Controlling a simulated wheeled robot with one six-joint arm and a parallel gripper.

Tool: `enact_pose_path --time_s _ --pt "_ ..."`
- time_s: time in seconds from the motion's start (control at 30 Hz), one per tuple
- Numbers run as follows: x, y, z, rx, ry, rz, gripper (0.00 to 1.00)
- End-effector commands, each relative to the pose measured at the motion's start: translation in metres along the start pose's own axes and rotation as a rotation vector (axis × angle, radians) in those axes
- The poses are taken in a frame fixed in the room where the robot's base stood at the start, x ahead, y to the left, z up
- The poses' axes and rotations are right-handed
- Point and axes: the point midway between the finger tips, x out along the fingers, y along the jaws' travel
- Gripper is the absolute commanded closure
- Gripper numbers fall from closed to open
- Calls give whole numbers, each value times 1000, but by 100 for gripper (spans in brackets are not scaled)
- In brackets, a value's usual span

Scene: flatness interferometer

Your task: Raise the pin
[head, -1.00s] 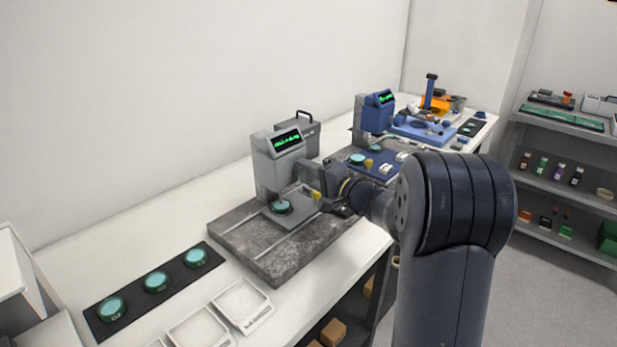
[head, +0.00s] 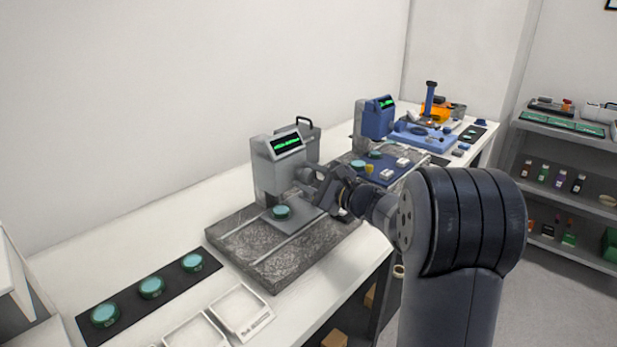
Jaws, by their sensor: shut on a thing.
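The grey flatness interferometer (head: 277,165) stands on a speckled stone base (head: 238,243) and has a lit green screen. A teal round disc (head: 282,212) sits on its grey plate (head: 297,226). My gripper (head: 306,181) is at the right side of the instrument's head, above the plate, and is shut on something. The arm's wrist and the jaws hide what is held, so the pin itself cannot be made out.
A blue instrument (head: 377,118) with a blue stage stands further back. Several teal discs lie on a black mat (head: 130,310) at front left, near white trays (head: 240,310). Shelves (head: 570,165) stand at right.

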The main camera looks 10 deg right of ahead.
Motion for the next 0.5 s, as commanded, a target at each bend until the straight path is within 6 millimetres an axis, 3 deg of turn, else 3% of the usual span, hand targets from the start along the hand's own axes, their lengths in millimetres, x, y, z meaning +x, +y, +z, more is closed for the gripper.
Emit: enact_pose_path --time_s 0.5 --pt "0 -1 1 487 1 2 85"
